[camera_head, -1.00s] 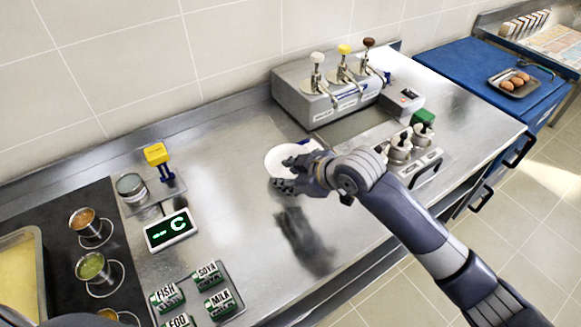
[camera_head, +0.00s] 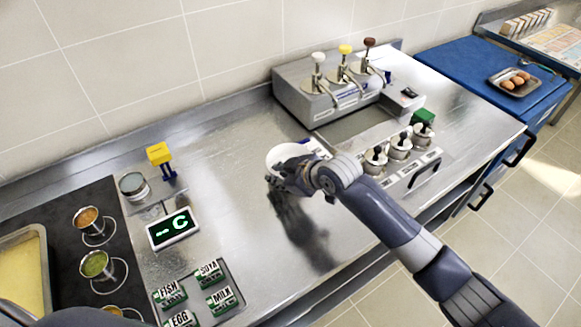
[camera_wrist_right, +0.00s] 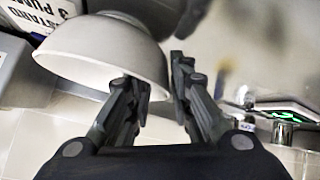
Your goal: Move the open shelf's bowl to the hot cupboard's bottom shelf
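A white bowl (camera_head: 287,152) is on the steel counter near the pump dispensers, partly hidden behind my right gripper (camera_head: 282,184). In the right wrist view the bowl (camera_wrist_right: 95,50) fills the upper left, with its rim toward my fingers. My right gripper (camera_wrist_right: 160,88) is partly open, with a gap between its fingertips. One finger overlaps the bowl's rim in that view and the other is just beside it. I cannot tell whether either touches the bowl. My left gripper, the open shelf and the hot cupboard are not recognisable in view.
A three-pump dispenser (camera_head: 330,90) stands behind the bowl, with lidded pots (camera_head: 398,148) to the right. A display (camera_head: 173,229) and labelled blocks (camera_head: 208,290) are at the left. A tray of eggs (camera_head: 514,82) lies on a blue top.

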